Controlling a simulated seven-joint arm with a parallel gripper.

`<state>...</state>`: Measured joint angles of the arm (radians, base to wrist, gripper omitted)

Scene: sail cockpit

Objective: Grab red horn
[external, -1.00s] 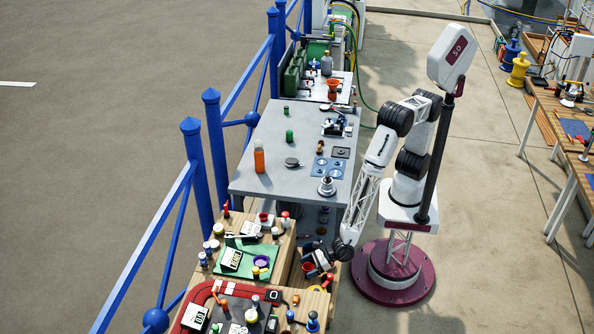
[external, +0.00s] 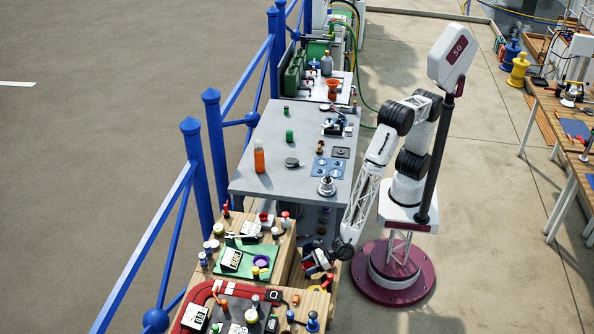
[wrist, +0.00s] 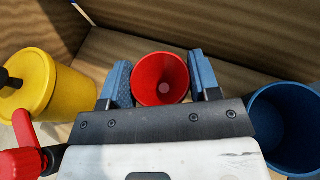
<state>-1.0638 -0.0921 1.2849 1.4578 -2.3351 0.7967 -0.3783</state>
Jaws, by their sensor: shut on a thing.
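The red horn (wrist: 148,72) shows in the wrist view as a round, flared red mouth with a pale spot in its middle. My gripper (wrist: 160,66) has its two blue-padded fingers on either side of the horn, shut on it. The horn's lower part is hidden behind the gripper body. In the external view my gripper (external: 317,260) is low, in the wooden bay at the right of the bench, and the horn is too small there to make out clearly.
A yellow container (wrist: 38,85) with a black knob stands left of the horn, and a blue cup (wrist: 285,125) stands right. A red fitting (wrist: 25,155) is at lower left. Brown wooden walls (wrist: 225,30) enclose the bay. A grey table (external: 290,150) stands behind it.

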